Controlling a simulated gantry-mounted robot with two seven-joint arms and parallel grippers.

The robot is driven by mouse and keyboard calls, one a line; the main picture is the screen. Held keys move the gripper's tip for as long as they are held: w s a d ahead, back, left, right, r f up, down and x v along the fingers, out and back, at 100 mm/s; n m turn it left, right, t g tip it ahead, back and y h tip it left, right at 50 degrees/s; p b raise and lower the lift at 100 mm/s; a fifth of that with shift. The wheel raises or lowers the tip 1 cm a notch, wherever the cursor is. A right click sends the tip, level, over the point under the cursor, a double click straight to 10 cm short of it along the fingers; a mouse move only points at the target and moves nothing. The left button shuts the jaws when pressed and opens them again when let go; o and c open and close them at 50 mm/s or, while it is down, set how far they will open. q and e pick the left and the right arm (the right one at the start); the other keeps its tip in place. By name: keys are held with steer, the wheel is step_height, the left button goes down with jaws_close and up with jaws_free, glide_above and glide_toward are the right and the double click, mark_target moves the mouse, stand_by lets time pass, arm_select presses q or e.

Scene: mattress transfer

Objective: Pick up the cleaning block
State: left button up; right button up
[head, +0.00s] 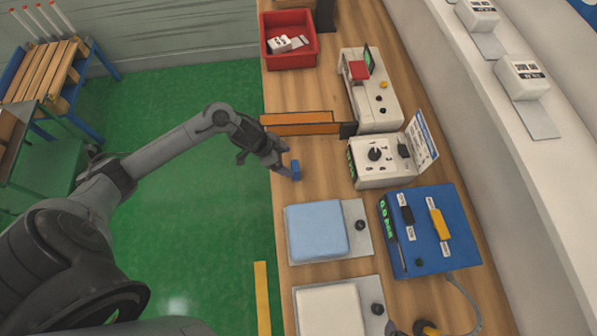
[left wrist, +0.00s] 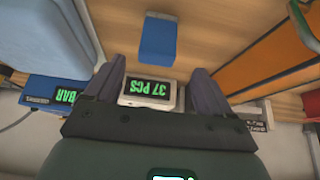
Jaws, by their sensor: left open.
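A small blue block (head: 295,170), which looks like the cleaning block, is at the left edge of the wooden bench, beside the fingers of my left gripper (head: 280,164). In the left wrist view the blue block (left wrist: 157,42) shows ahead of the fingertips, roughly centred between them. My left gripper (left wrist: 156,72) is open there, with nothing visible between its fingers. Whether a finger touches the block cannot be told. My right gripper is not in view.
An orange bar (head: 300,123) lies just behind the gripper. A light blue pad (head: 317,229) on a grey plate is in front, with a white pad (head: 328,310) nearer. A white knobbed device (head: 375,172) and a blue panel (head: 425,260) stand right. A red bin (head: 289,57) is farther back.

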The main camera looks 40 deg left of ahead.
mark_target(294, 166)
arm_select(q)
steer(key=shift+b+x, duration=0.5)
steer(key=shift+x, duration=3.65)
steer(key=shift+d, duration=0.15)
steer(key=c, duration=1.2)
steer(key=shift+o, duration=0.2)
steer(key=shift+r, duration=0.25)
